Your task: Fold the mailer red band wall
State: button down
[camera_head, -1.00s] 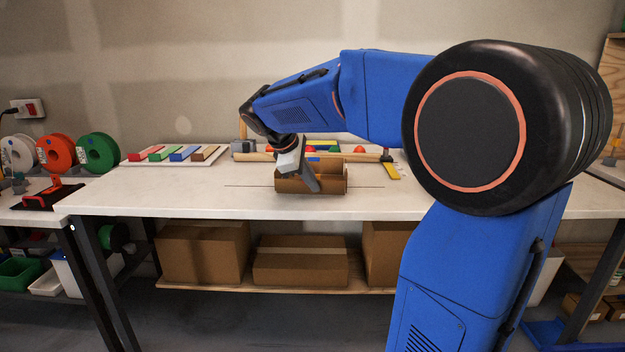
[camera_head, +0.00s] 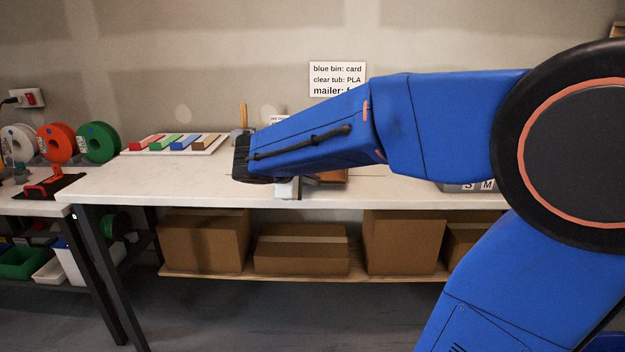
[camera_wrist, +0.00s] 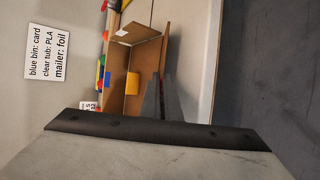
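The mailer is an open brown cardboard box (camera_wrist: 150,52) in the wrist view, with its walls standing up. In the head view only a small part of the mailer (camera_head: 335,178) shows beside my arm. My gripper (camera_wrist: 161,82) has its grey fingertips at the near edge of the mailer, close together. Whether they touch or grip a wall is unclear.
The white workbench (camera_head: 150,188) holds a tray of coloured blocks (camera_head: 175,144) at the back left. A wall sign (camera_head: 337,79) hangs behind. Cardboard boxes (camera_head: 300,262) stand on the shelf below. The bench's left front is clear.

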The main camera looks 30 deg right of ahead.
dwell(0.3)
jog(key=c, duration=2)
grip_release()
jog(key=g+y, duration=0.1)
jog(key=w+r+g+y, duration=0.1)
jog(key=d+n+g+y, duration=0.1)
jog(key=shift+w+d+r, duration=0.1)
jog(key=shift+w+r, duration=0.2)
jog(key=shift+r, duration=0.1)
jog(key=w+g+y, duration=0.1)
jog(key=d+n+g+y, duration=0.1)
jog(key=g+y, duration=0.1)
jog(key=shift+w+d+r+g, duration=0.15)
jog(key=shift+w+r+g, duration=0.15)
jog(key=shift+w+r, duration=0.05)
jog(key=v, duration=1.7)
jog(key=s+a+f+m+t+y, duration=0.1)
jog(key=s+a+f+m+t, duration=0.1)
jog(key=s+f, duration=0.7)
jog(key=s+a+f+m+t+y, duration=0.2)
jog(key=s+a+f+m, duration=0.2)
jog(key=s+f, duration=0.5)
jog(key=s+a+f+m+t+y, duration=0.1)
jog(key=s+a+f+m, duration=0.2)
jog(key=s+f, duration=0.7)
jog(key=shift+s+m+t, duration=0.3)
jog(key=shift+s+t, duration=0.1)
jog(key=shift+s, duration=0.4)
